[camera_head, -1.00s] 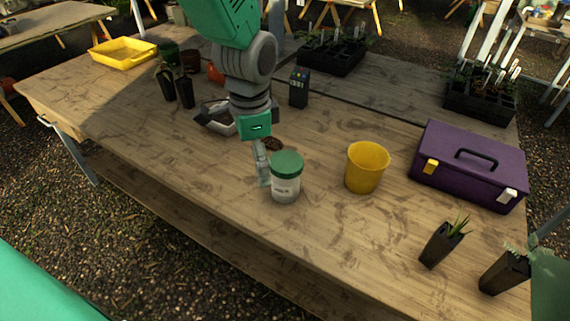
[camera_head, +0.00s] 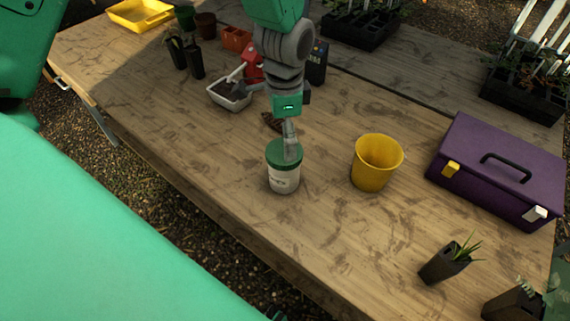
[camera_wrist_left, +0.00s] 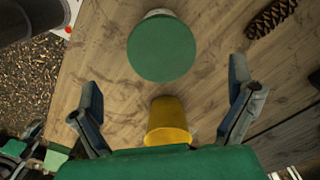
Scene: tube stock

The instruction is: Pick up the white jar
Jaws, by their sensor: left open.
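The white jar (camera_head: 284,182) with a green lid stands upright on the wooden table in the head view. In the left wrist view its round green lid (camera_wrist_left: 162,48) is seen from above and hides nearly all of the body. My left gripper (camera_head: 291,145) is over the lid's back right part in the head view, covering some of it. In the left wrist view the gripper (camera_wrist_left: 165,92) has its fingers spread wide with nothing between them, and the lid lies ahead of the fingertips. My right gripper is not in view.
A yellow pot (camera_head: 371,168) stands just right of the jar. A pine cone (camera_head: 271,122) lies behind it. A purple toolbox (camera_head: 500,165) and a potted plant (camera_head: 447,262) are at the right. A grey tray (camera_head: 230,97) is behind left. The table's front left is clear.

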